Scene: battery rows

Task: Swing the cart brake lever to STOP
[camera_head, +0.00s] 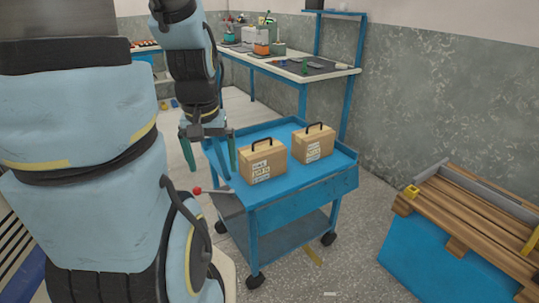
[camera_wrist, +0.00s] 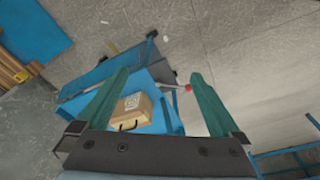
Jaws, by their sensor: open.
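The blue cart (camera_head: 300,196) stands on wheels in the middle of the head view. Its brake lever (camera_head: 214,192) is a thin grey rod with a red knob (camera_head: 197,191), sticking out to the left from the cart's left end. In the wrist view the red knob (camera_wrist: 188,88) lies between my fingers in the picture, near the right finger. My gripper (camera_head: 212,168) is open and empty, its green fingers pointing down, above the lever and apart from it. I cannot make out any STOP marking.
Two cardboard-coloured boxes with black handles, the nearer (camera_head: 262,160) and the farther (camera_head: 314,143), sit on the cart top. A blue crate topped with wooden slats (camera_head: 470,225) stands at the right. A workbench (camera_head: 290,68) runs behind. Floor between cart and crate is mostly clear.

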